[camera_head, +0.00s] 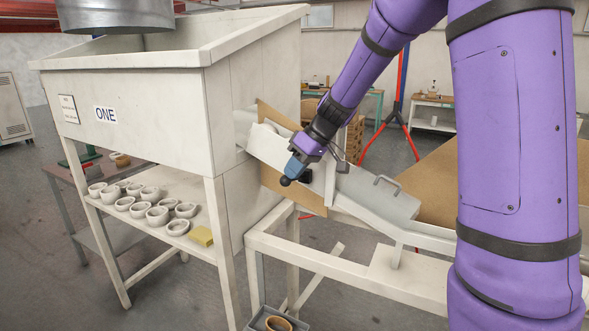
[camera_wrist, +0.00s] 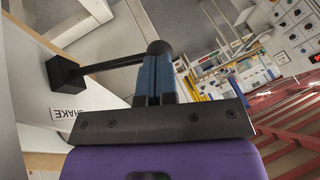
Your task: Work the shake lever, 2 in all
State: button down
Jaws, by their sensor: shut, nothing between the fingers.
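The shake lever is a black rod with a round black knob (camera_wrist: 159,47), rising from a black block (camera_wrist: 65,73) on a pale panel in the wrist view. A label reading SHAKE (camera_wrist: 70,113) is beside the block. In the head view the lever's dark knob (camera_head: 285,181) shows just below my fingertips, beside the chute. My gripper (camera_head: 293,169) points down and to the left there. Its blue fingers (camera_wrist: 155,68) are shut with nothing between them. Their tips are right at the knob; I cannot tell whether they touch it.
A large pale hopper marked ONE (camera_head: 106,114) stands at the left. A sloping metal chute (camera_head: 360,200) with a handle is right of the gripper, over a pale frame.

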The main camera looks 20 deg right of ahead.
jog(key=shift+s+a+f+n+t+h, duration=0.15)
jog(key=shift+s+a+f+t+h, duration=0.1)
jog(key=shift+f+h, duration=0.15)
jog(key=shift+s+a+f+n+t+h, duration=0.1)
jog(key=shift+a+f+n+t+h, duration=0.15)
jog(key=shift+f, duration=0.2)
jog(key=shift+t+h, duration=0.7)
jog(key=shift+h, duration=0.25)
jog(key=f, duration=0.5)
jog(key=shift+s+a+f, duration=0.15)
jog(key=shift+s+a, duration=0.1)
jog(key=shift+s, duration=0.05)
jog(key=shift+s+f, duration=0.15)
jog(key=shift+f, duration=0.05)
jog(key=shift+r, duration=0.1)
jog(key=s+a+v, duration=0.1)
jog(key=a+v, duration=0.1)
jog(key=v, duration=1.2)
jog(key=shift+s, duration=0.1)
dwell(0.4)
